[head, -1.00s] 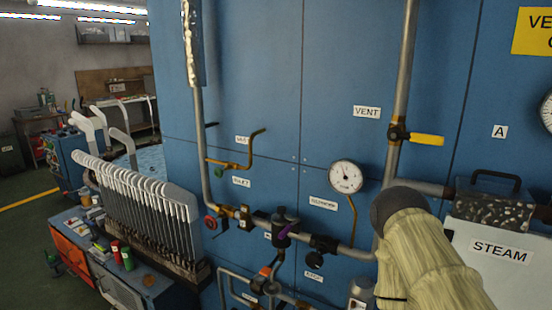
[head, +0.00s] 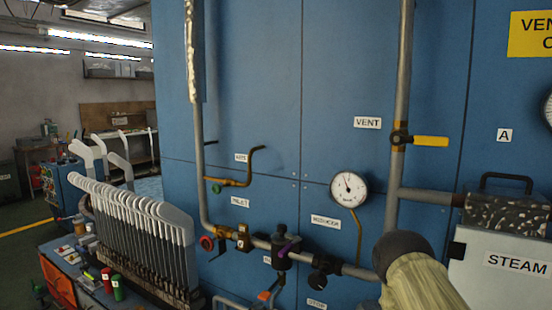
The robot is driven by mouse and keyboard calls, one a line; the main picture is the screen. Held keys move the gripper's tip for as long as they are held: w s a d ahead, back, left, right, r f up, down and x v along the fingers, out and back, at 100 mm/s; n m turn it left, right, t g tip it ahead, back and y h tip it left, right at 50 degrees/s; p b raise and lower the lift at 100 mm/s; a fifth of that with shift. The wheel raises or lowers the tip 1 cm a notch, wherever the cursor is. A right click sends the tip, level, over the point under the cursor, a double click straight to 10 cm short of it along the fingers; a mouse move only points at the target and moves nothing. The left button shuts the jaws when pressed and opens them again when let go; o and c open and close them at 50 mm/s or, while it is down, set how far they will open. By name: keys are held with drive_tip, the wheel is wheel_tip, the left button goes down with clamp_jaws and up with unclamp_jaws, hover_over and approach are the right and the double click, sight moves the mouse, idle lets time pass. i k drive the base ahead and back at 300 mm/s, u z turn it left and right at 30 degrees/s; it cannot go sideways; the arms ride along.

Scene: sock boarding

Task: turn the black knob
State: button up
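A round black knob (head: 318,281) sits low on the pipework, just under the horizontal pipe and left of my arm. I cannot tell from the labels which black part is the named knob. My arm, in a pale cloth sleeve with a dark rounded end, shows at the lower right, right of these fittings. No gripper fingers are visible, and nothing is seen touching the knob.
A pressure gauge (head: 349,188) is above the pipe. A yellow-handled vent valve (head: 430,141) is on the vertical pipe. A red handwheel (head: 207,243) is at left. A steam box (head: 505,262) stands at right. A rack of white-topped boards (head: 150,230) stands at the left.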

sight(316, 281)
drive_tip(key=z, duration=3.35)
drive_tip(key=k, duration=2.1)
drive_tip(key=u, duration=2.3)
